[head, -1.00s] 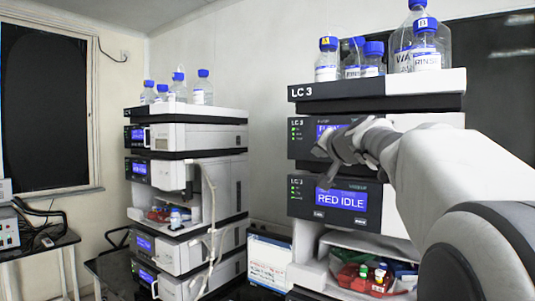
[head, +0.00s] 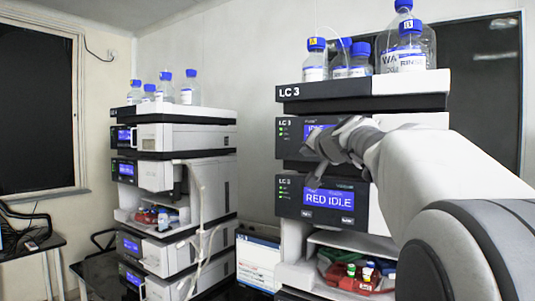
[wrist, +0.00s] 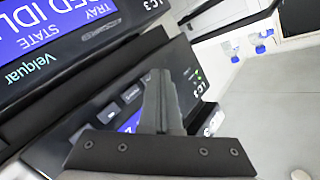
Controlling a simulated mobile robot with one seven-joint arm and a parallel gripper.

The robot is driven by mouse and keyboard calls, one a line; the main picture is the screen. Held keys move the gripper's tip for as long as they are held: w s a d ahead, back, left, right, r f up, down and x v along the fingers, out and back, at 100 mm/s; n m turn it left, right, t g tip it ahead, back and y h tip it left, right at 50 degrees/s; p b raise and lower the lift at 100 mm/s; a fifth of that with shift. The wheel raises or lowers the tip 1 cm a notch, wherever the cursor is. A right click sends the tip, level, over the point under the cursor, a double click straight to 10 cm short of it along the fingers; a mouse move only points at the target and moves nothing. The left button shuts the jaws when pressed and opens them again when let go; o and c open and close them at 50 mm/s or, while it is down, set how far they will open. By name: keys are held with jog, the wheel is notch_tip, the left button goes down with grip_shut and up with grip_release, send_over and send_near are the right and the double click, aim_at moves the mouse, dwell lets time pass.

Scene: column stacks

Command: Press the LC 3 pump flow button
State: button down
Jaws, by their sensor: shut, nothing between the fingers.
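The LC 3 stack stands right of centre in the head view. Its upper dark panel (head: 288,142) has a lit blue screen (head: 312,132), partly hidden by my gripper. Below it is a panel whose screen reads RED IDLE (head: 329,200). My gripper (head: 314,178) is shut and empty, in front of these two panels. In the wrist view, which is upside down, the shut fingers (wrist: 160,78) overlap the panel marked LC 3 (wrist: 190,60).
Blue-capped bottles (head: 411,48) stand on top of the LC 3 stack. A red tray with vials (head: 355,275) sits in its lower bay. A second stack (head: 185,138) with bottles stands to the left.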

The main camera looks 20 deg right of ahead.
jog(key=shift+s+a, duration=0.45)
jog(key=shift+a, duration=0.1)
jog(key=shift+s+a, duration=0.75)
jog(key=shift+a, duration=0.25)
jog(key=shift+s+a, duration=0.75)
jog(key=shift+a, duration=0.2)
jog(key=shift+a, duration=0.1)
